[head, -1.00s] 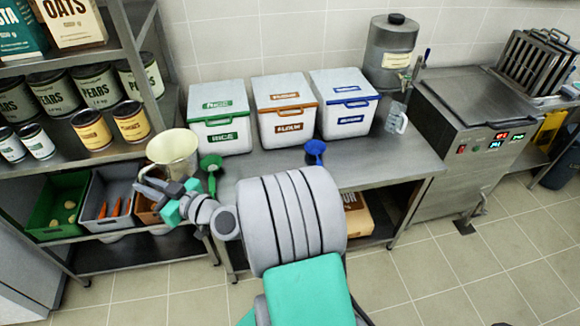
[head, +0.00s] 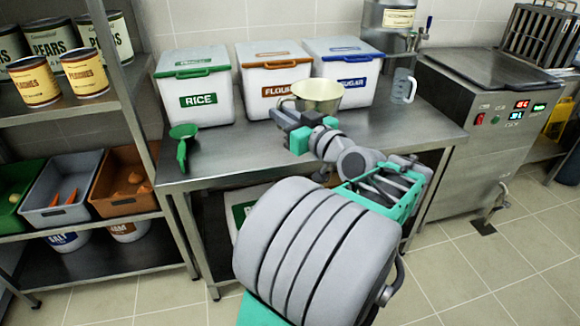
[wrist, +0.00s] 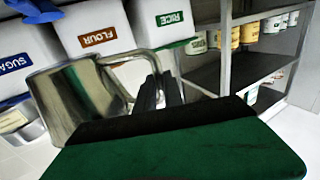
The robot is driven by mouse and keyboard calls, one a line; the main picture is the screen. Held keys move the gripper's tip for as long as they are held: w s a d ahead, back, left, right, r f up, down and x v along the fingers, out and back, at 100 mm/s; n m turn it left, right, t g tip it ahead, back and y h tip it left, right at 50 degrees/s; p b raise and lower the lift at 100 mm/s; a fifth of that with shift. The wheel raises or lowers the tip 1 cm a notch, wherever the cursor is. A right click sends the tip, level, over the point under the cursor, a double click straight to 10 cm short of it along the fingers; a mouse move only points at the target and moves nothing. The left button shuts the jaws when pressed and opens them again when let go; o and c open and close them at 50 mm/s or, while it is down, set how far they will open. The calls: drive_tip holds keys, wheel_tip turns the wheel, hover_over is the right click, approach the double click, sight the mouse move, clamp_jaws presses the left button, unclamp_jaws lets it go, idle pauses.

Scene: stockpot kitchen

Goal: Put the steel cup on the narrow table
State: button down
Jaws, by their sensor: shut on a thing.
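The steel cup (head: 318,97) is held upright, its rim and pale inside showing in the head view. In the wrist view its shiny side (wrist: 78,98) and handle show at the left. My gripper (head: 297,122) is shut on the cup, with its dark fingers (wrist: 165,92) at the handle. The cup appears to be above the steel table (head: 240,150) and in front of the flour and sugar bins. I cannot tell from the frames whether this is the narrow table.
The rice bin (head: 195,90), flour bin (head: 262,85) and sugar bin (head: 365,75) line the table's back. A green scoop (head: 182,145) lies at the left; a clear jug (head: 403,86) stands at the right. Shelving (head: 90,110) is left and a steel machine (head: 470,130) right.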

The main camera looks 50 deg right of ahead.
drive_tip(key=b, duration=0.2)
hover_over(260, 155)
wheel_tip(260, 155, down, 10)
drive_tip(key=shift+s+a+f, duration=0.1)
drive_tip(key=shift+s, duration=0.05)
wheel_tip(260, 155, down, 3)
drive_tip(key=shift+f+b, duration=0.1)
drive_tip(key=shift+b, duration=0.6)
drive_tip(key=shift+f, duration=0.2)
drive_tip(key=c, duration=1.5)
unclamp_jaws()
drive_tip(key=shift+o, duration=0.2)
